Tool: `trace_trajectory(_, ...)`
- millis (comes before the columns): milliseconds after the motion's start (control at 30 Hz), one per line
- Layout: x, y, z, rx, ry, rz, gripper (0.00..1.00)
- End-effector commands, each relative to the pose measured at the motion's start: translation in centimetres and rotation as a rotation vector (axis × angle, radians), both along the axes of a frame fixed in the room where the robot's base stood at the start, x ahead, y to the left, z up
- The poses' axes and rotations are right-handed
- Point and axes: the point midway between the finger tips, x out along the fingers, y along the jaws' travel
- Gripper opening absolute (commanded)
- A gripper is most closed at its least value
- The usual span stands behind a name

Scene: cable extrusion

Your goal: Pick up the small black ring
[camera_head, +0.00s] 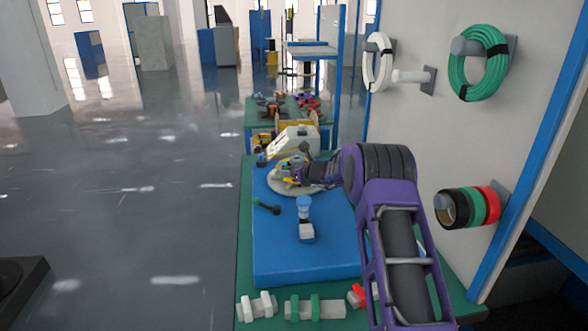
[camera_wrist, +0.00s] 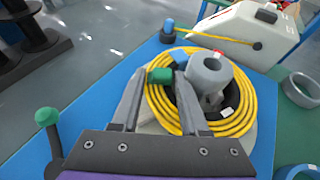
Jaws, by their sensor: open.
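No small black ring can be told for sure. A black roll (camera_head: 454,209) hangs beside green and red rolls on a wall peg in the head view. In the wrist view, a dark round part (camera_wrist: 232,100) sits inside a yellow cable coil (camera_wrist: 245,122), partly hidden by a grey knob. A grey ring (camera_wrist: 301,91) lies to the right of the coil. My gripper (camera_wrist: 160,76) is open, its fingers apart over the left part of the coil with nothing clearly held between them. In the head view my gripper (camera_head: 297,168) is small above the round plate.
A blue mat (camera_head: 300,258) covers the green bench. A white machine (camera_wrist: 245,30) stands behind the coil. A green-knobbed lever (camera_wrist: 48,125) rises at the left. White and green cable coils hang on the wall panel (camera_head: 425,130) at right. Open floor lies left.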

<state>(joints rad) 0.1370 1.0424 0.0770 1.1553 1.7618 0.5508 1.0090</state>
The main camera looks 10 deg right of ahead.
Motion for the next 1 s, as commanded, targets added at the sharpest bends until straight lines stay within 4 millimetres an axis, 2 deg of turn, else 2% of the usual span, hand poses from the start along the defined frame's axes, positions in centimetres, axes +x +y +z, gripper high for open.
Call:
trace_trajectory(233,0.09,0.03,-0.05,0.000,-0.001,-0.002,0.42)
trace_trajectory(467,0.07,0.04,-0.06,0.000,-0.001,-0.002,0.01)
trace_trajectory(900,0.11,0.07,0.10,0.000,-0.003,-0.001,0.00)
trace_trajectory(1000,0.12,0.07,0.71,0.000,-0.004,0.000,0.00)
